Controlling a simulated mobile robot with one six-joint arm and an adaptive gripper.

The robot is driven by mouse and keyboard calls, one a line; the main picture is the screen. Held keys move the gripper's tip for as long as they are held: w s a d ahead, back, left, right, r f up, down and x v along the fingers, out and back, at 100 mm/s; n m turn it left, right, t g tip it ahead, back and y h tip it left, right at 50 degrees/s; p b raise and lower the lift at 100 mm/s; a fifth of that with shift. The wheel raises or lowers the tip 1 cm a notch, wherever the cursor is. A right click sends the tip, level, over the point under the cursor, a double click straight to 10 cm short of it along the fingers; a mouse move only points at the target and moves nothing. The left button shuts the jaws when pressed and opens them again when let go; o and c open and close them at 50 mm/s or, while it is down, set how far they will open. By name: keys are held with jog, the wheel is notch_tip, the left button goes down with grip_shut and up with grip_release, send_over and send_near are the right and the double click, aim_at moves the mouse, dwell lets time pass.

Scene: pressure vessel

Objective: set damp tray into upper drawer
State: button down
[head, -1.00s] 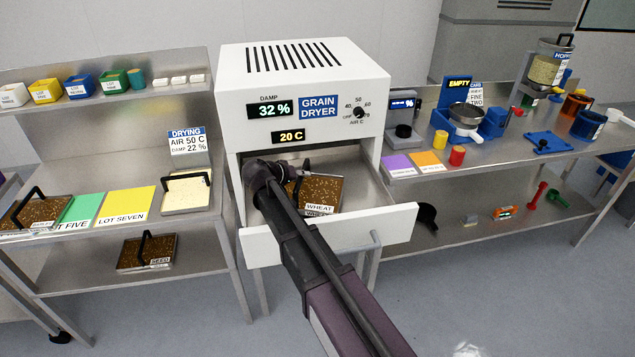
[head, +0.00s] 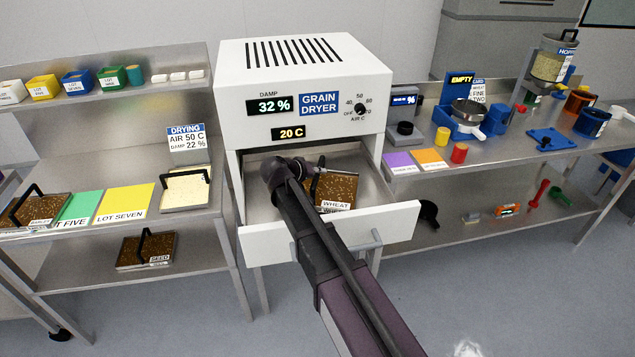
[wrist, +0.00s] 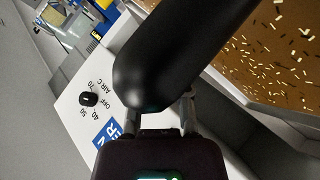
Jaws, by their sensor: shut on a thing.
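The wheat tray (head: 338,188), a shallow metal tray of brown grain with a WHEAT label and a black handle (head: 319,178), is inside the outline of the open upper drawer (head: 385,222) of the white grain dryer. My gripper (wrist: 160,113) is shut on the black handle (wrist: 180,50), which fills the middle of the wrist view. The tray's grain (wrist: 275,50) shows at the right there. In the head view my wrist covers the tray's left side and the drawer's left part. I cannot tell whether the tray touches the drawer floor.
The dryer (head: 300,85) reads DAMP 32 % and 20 C; its knob (head: 361,108) is on the right. A seed tray (head: 148,250) sits on the left lower shelf. A pale-filled tray (head: 186,192) stands left of the dryer. Scale and cups stand on the right bench (head: 480,165).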

aim_at(317, 190)
jog(key=shift+a+f+b, duration=0.15)
jog(key=shift+f+b, duration=1)
jog(key=shift+f, duration=0.35)
jog(key=shift+f, duration=0.15)
jog(key=c, duration=0.6)
grip_release()
jog(key=shift+r, duration=0.2)
jog(key=shift+s+r, duration=0.1)
jog(key=shift+r, duration=0.05)
jog(key=p+v, duration=0.5)
jog(key=v, duration=0.5)
jog(key=shift+p, duration=0.35)
jog(key=shift+p+v, duration=0.35)
jog(key=shift+v, duration=0.5)
jog(key=shift+a, duration=0.1)
